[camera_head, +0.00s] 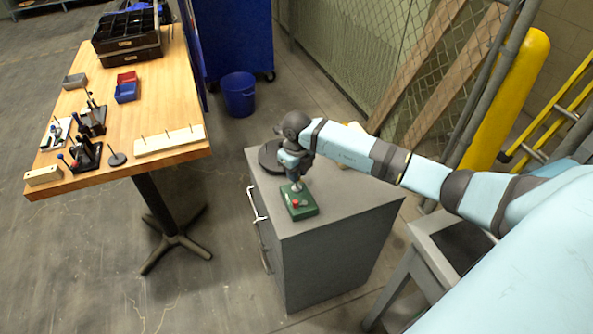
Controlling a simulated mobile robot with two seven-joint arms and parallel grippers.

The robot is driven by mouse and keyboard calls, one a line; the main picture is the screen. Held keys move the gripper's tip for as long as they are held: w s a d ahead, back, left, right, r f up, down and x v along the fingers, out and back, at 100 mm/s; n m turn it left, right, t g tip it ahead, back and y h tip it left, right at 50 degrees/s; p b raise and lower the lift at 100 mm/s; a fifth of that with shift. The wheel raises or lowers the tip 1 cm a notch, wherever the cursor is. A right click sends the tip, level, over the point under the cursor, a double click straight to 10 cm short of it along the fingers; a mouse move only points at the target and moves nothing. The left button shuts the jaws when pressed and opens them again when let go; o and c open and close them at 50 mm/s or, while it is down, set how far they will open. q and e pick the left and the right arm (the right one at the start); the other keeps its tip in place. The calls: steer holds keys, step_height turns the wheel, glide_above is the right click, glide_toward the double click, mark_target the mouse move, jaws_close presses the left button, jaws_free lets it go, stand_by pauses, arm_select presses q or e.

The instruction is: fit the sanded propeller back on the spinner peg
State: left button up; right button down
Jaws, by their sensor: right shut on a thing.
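My right gripper (297,186) points down over a small green block (299,208) on top of the grey cabinet (340,215). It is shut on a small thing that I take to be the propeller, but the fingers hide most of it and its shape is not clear. A small red part (295,203) shows on the green block just below the fingertips. I cannot make out the spinner peg, or whether the held thing touches the block. My left gripper is not in view.
A dark round disc (267,158) lies on the cabinet behind my wrist. A wooden workbench (170,90) at left holds a pegged board (170,139), small bins (125,92) and tool stands. A blue bucket (238,95) stands on the floor. The cabinet top's front right is clear.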

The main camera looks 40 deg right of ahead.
mark_target(296, 187)
steer(key=shift+f, duration=0.25)
stand_by(0.3)
steer(key=shift+f+b, duration=0.45)
steer(key=shift+f, duration=0.05)
steer(key=shift+f, duration=0.25)
steer(key=shift+f+b, duration=0.5)
steer(key=shift+f, duration=0.05)
steer(key=shift+f, duration=0.15)
stand_by(0.4)
steer(key=shift+f+b, duration=0.25)
steer(key=shift+b, duration=0.05)
steer(key=c, duration=0.9)
jaws_free()
steer(key=shift+o, duration=0.2)
